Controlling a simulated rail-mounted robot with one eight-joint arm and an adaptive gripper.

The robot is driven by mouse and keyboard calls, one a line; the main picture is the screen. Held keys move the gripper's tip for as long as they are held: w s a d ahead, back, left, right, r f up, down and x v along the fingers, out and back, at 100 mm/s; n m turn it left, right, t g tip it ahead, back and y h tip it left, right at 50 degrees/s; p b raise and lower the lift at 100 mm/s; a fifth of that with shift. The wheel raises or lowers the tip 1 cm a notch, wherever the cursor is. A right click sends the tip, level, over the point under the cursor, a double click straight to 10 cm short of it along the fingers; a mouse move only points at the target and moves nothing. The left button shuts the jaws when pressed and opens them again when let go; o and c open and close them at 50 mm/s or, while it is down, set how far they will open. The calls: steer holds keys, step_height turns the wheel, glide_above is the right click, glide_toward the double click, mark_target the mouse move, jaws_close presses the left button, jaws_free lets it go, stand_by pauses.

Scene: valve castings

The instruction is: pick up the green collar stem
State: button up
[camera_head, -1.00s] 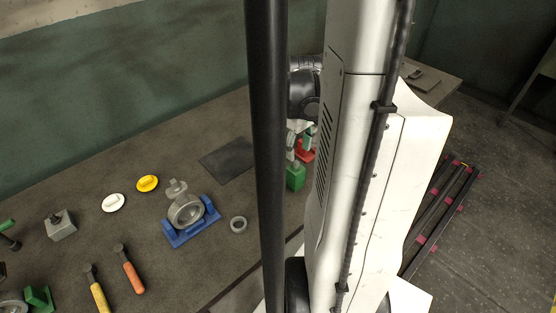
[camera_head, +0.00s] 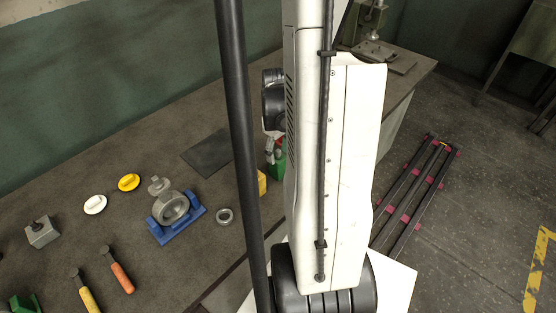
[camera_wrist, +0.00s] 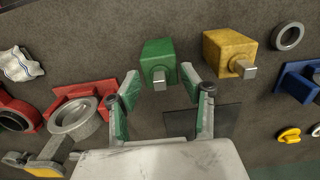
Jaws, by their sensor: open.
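The green collar stem (camera_wrist: 157,58) shows in the wrist view as a green block with a square metal stem end facing me. My gripper (camera_wrist: 160,76) is open. Its two green-padded fingers are spread to the left and right of the stem end, with the block at or just past the fingertips. I cannot tell whether either finger touches it. In the head view a green part (camera_head: 278,165) shows beside my arm, with my gripper (camera_head: 271,150) mostly hidden there by my arm.
A yellow block with a similar stem (camera_wrist: 230,52) stands close to the right of the green one. A red fixture with a metal ring casting (camera_wrist: 75,115) is at left. A blue fixture (camera_wrist: 297,82), a grey ring (camera_wrist: 288,36) and a dark mat (camera_wrist: 218,117) lie at right.

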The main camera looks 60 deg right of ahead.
jaws_close()
steer(key=shift+r, duration=0.1)
stand_by(0.3)
